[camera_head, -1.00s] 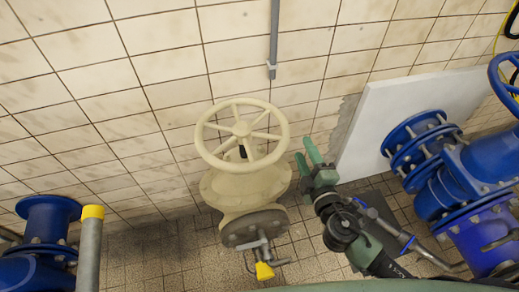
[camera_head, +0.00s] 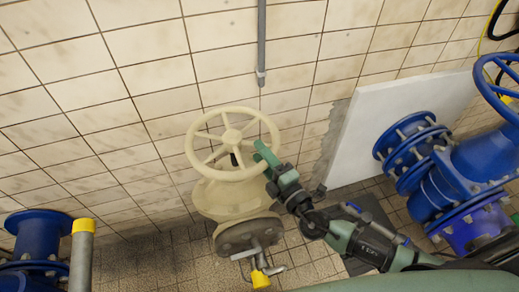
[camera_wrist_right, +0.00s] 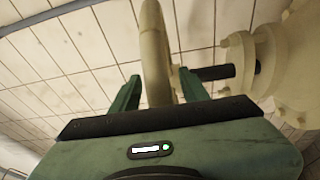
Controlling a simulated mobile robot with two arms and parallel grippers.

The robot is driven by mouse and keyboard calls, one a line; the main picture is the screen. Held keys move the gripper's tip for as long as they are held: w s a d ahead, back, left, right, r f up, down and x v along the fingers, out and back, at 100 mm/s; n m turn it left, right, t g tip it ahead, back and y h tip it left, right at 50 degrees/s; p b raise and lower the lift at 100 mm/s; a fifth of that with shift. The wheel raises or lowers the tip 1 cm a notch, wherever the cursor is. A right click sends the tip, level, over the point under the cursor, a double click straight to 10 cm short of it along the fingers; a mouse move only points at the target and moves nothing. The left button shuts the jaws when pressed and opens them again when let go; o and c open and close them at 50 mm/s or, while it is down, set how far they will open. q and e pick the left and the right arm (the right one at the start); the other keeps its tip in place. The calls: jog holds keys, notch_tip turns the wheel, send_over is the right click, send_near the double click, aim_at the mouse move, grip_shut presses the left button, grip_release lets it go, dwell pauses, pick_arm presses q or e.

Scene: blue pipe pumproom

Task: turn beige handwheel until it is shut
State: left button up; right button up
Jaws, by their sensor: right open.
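The beige handwheel (camera_head: 233,121) sits on top of a beige valve body (camera_head: 228,198) in front of the tiled wall. It is a spoked ring with a central hub. My right gripper (camera_head: 264,158) is at the wheel's right-hand rim. In the right wrist view the rim (camera_wrist_right: 155,50) passes between the two green fingers of the open gripper (camera_wrist_right: 158,90), with gaps seen on both sides. A dark stem (camera_wrist_right: 212,73) runs from the valve body beyond the right finger. My left gripper is not in view.
Blue pipework with a blue handwheel (camera_head: 490,85) stands on the right, before a white panel (camera_head: 375,125). A grey post with a yellow cap (camera_head: 83,226) and a blue flanged pipe (camera_head: 38,235) stand at left. A grey conduit (camera_head: 261,45) runs down the wall.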

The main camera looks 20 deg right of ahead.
jog(key=shift+w+a, duration=0.15)
jog(key=shift+w, duration=0.15)
grip_shut()
dwell(1.3)
